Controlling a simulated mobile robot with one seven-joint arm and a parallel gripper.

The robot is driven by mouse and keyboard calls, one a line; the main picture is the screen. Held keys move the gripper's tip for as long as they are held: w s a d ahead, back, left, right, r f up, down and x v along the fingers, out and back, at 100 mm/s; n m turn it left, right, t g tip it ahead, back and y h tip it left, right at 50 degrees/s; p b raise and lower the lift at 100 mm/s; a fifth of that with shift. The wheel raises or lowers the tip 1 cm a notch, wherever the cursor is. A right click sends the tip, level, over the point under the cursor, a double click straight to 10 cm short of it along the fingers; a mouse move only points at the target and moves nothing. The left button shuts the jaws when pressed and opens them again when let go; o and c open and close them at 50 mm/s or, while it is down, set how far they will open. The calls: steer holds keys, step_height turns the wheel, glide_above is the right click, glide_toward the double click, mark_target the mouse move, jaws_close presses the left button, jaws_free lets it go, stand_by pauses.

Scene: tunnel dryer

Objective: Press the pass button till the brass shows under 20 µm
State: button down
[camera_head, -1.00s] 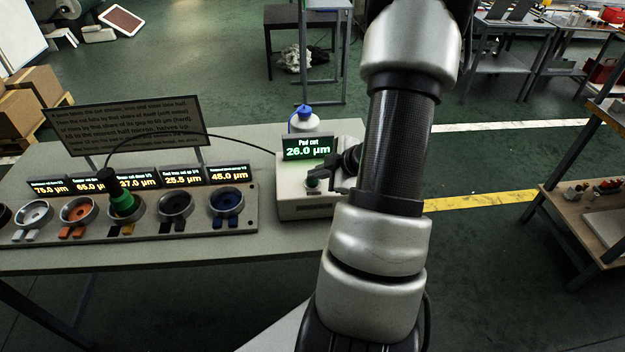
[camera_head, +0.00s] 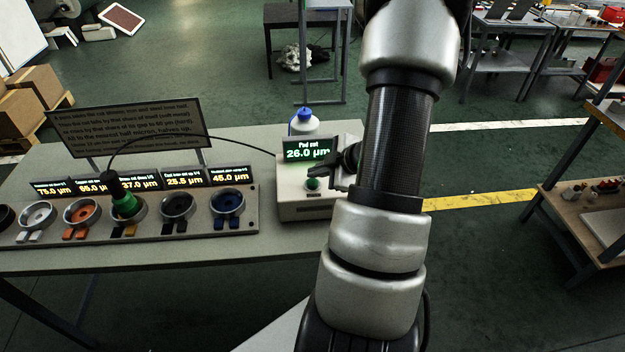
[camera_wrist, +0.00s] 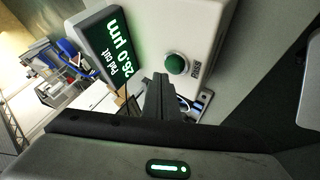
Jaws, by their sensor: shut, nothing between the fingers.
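The pass button (camera_head: 312,184) is a green dome on the front of a pale control box (camera_head: 305,206); in the wrist view it (camera_wrist: 176,64) stands clear. The box's display (camera_head: 309,149) reads "Pad cut 26.0 µm". My gripper (camera_head: 322,170) is shut and empty, just above and behind the button in the head view; its fingers (camera_wrist: 158,84) appear apart from it in the wrist view. A green pad head (camera_head: 125,204) sits on the third ring, which has a yellowish tab (camera_head: 130,230). That ring's display (camera_head: 140,183) seems to read 37.0 µm, its front partly hidden.
Other ring displays read 75.0, 65.0, 25.5 (camera_head: 183,180) and 45.0 µm (camera_head: 229,175). A dark text sign (camera_head: 125,127) stands behind them. A black cable (camera_head: 225,141) arches from pad to box. A blue-capped bottle (camera_head: 304,122) stands behind the box.

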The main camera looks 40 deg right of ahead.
mark_target(316, 184)
step_height(316, 184, up, 5)
steer(key=p, duration=0.5)
steer(key=shift+r, duration=0.1)
stand_by(0.7)
